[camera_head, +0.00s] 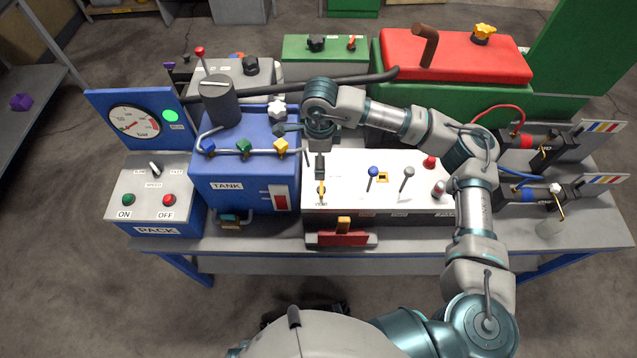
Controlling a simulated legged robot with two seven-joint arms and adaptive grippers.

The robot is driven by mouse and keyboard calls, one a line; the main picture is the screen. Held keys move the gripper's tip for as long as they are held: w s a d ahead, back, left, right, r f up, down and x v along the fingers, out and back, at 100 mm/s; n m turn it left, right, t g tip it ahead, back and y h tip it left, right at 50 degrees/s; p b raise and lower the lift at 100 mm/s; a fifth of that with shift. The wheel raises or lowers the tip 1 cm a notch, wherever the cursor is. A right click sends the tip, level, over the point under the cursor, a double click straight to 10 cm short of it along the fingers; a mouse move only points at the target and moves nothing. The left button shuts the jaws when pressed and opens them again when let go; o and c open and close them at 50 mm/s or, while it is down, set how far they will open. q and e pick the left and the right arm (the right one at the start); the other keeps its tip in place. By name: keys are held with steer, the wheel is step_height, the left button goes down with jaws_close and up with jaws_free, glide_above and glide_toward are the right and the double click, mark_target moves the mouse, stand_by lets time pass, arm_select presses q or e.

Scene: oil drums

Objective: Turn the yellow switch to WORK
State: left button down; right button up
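The yellow switch (322,188) stands at the left end of the white-topped panel (335,180), with a small label below it that is too small to read. My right arm comes in from the right and reaches across the panel. Its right gripper (318,160) points down just behind and above the yellow switch. Its dark fingers hide the upper part of the switch, so I cannot tell whether they touch it or how far apart they are. My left gripper is not in view.
Left of the panel is the blue TANK box (225,185) with coloured valves (281,146). The blue PACK box (157,205) has ON and OFF buttons. A blue-knobbed lever (372,174) and a grey-knobbed lever (407,174) stand to the right. A red block (340,239) sits in front.

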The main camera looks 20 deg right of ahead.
mark_target(320, 187)
steer(key=f, duration=1.2)
steer(key=shift+d+f, duration=0.15)
steer(key=shift+d, duration=0.2)
steer(key=shift+a+f, duration=0.25)
steer(key=shift+f, duration=0.2)
steer(key=shift+d, duration=0.1)
steer(key=shift+c, duration=0.2)
steer(key=shift+d, duration=0.2)
steer(key=c, duration=1.1)
